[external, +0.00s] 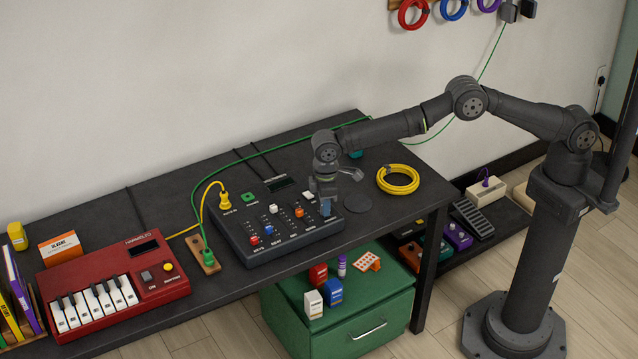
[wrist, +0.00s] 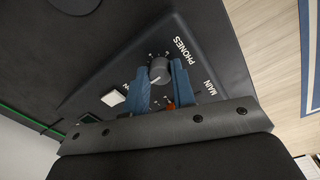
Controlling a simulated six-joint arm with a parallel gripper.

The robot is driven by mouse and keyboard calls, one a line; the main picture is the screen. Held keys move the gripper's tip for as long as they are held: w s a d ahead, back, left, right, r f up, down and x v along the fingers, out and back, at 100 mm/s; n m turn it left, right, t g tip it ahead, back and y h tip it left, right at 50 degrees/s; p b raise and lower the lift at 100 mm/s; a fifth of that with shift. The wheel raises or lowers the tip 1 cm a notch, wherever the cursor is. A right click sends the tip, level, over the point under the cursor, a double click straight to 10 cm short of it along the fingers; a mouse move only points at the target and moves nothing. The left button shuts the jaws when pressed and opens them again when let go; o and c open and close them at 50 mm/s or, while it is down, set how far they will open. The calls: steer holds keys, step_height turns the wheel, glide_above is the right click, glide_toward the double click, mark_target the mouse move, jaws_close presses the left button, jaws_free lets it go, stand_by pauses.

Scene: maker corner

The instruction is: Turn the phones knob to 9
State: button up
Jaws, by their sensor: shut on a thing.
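The phones knob (wrist: 160,70) is a round grey knob on the dark mixer panel (wrist: 190,22), beside the white word PHONES in the wrist view. My gripper (wrist: 161,76) has its two blue fingers on either side of the knob and is shut on it. Small dial marks show around the knob, but its setting is too small to read. In the external view the mixer (external: 262,248) lies on the dark bench, and my gripper (external: 325,200) reaches down onto its right end, hiding the knob there.
An orange-red cap (wrist: 170,105) and a white cap (wrist: 113,97) stand close to my fingers. A yellow cable coil (external: 383,181) and a red keyboard (external: 90,308) lie on the bench.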

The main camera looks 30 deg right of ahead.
steer(key=m, duration=0.6)
steer(key=shift+m, duration=0.3)
steer(key=m, duration=0.6)
steer(key=shift+a, duration=0.1)
steer(key=m, duration=0.6)
steer(key=shift+m+g, duration=0.3)
steer(key=shift+m, duration=0.1)
steer(key=m, duration=0.4)
steer(key=shift+a+m, duration=0.1)
steer(key=shift+m, duration=0.3)
steer(key=shift+w+m, duration=0.1)
steer(key=shift+m, duration=0.2)
steer(key=o, duration=1)
step_height(320, 180, up, 12)
steer(key=shift+w+a+r, duration=0.1)
steer(key=shift+w, duration=0.05)
